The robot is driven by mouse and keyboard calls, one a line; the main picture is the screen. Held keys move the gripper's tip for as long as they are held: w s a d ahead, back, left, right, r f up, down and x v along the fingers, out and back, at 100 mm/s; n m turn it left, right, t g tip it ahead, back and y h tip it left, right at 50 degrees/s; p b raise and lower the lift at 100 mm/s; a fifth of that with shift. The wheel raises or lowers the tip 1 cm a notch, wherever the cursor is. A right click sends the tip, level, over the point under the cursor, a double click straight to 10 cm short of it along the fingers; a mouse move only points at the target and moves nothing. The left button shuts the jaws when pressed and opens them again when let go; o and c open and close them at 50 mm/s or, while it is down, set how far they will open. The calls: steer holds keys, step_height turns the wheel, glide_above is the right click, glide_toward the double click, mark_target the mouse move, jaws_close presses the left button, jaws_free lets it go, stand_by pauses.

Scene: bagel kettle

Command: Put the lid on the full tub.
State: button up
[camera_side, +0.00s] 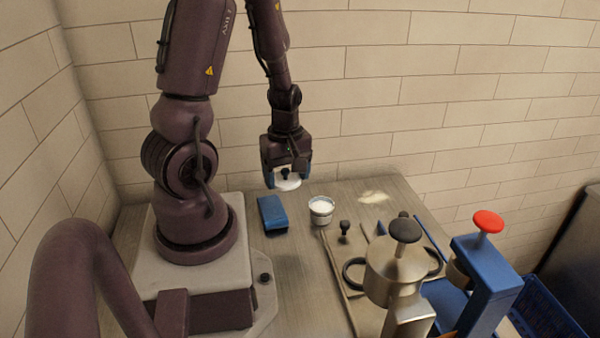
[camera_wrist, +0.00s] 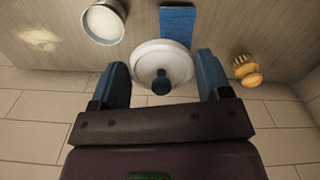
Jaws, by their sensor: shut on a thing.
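My gripper (camera_side: 286,172) is shut on the black knob of a white round lid (camera_side: 288,184) and holds it above the table near the wall. In the wrist view the lid (camera_wrist: 162,64) shows between the two blue fingers of my gripper (camera_wrist: 163,84), with its dark knob toward the camera. The tub (camera_side: 321,211) stands upright on the table, to the right of and below the lid in the side view. It is filled with white stuff. In the wrist view the tub (camera_wrist: 103,22) is at the upper left, open and apart from the lid.
A blue block (camera_side: 272,215) lies left of the tub. A steel kettle (camera_side: 393,270) with a black knob and a blue press with a red knob (camera_side: 488,222) stand at the front right. Pale powder (camera_side: 373,197) is spilled behind the tub. A yellow-orange brush-like thing (camera_wrist: 247,70) shows in the wrist view.

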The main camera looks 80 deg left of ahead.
steer(key=shift+s+d+r, duration=0.15)
steer(key=shift+s+d, duration=0.05)
steer(key=shift+d, duration=0.25)
steer(key=shift+w+d+f, duration=0.15)
steer(key=shift+w+f, duration=0.05)
steer(key=shift+w, duration=0.05)
steer(key=w+a, duration=0.2)
steer(key=w, duration=0.6)
steer(key=shift+w+d+f, duration=0.1)
steer(key=shift+d+f, duration=0.05)
steer(key=shift+f, duration=1.65)
steer(key=shift+w+d+f, duration=0.1)
steer(key=shift+f, duration=1.65)
steer(key=shift+f, duration=0.2)
steer(key=o, duration=1)
steer(key=shift+c, duration=0.2)
